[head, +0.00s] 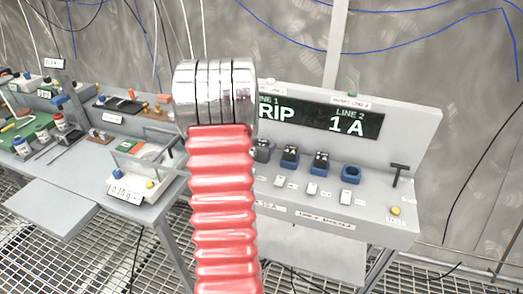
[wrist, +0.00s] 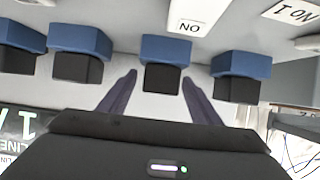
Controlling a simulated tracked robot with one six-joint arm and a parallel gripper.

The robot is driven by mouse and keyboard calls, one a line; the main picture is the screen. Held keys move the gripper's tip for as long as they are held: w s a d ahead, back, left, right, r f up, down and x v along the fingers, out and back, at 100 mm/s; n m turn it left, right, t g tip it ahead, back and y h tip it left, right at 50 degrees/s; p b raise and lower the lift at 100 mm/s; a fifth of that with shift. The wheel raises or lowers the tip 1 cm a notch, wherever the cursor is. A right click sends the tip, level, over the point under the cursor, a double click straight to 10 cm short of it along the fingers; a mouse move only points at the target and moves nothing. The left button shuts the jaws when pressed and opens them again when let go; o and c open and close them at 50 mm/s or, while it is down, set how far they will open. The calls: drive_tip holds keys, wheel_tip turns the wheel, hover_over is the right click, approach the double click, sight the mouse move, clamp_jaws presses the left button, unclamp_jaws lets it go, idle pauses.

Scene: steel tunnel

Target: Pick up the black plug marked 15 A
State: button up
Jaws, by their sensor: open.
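Several black plugs with blue bases stand in a row on the grey panel shelf. In the wrist view, one black plug (wrist: 162,78) under its blue base (wrist: 166,48) lies between my two fingertips. My gripper (wrist: 159,80) is open, with a finger on each side and a gap to the plug. Other plugs stand to the left (wrist: 77,69) and right (wrist: 237,89). In the head view, two plugs (head: 290,153) (head: 320,159) show right of my arm. No 15 A marking is readable. My arm hides part of the row, and my gripper cannot be made out there.
White tags, one reading NO (wrist: 190,28), lie near the row. An empty-looking blue holder (head: 351,173) and a black T-handle (head: 398,173) stand at right. A cluttered bench (head: 50,205) is at left.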

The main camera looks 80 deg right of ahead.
sight(261, 143)
drive_tip(key=c, duration=1.2)
drive_tip(key=shift+r, duration=0.15)
wheel_tip(261, 143, up, 10)
drive_tip(key=shift+f, duration=0.15)
idle(0.6)
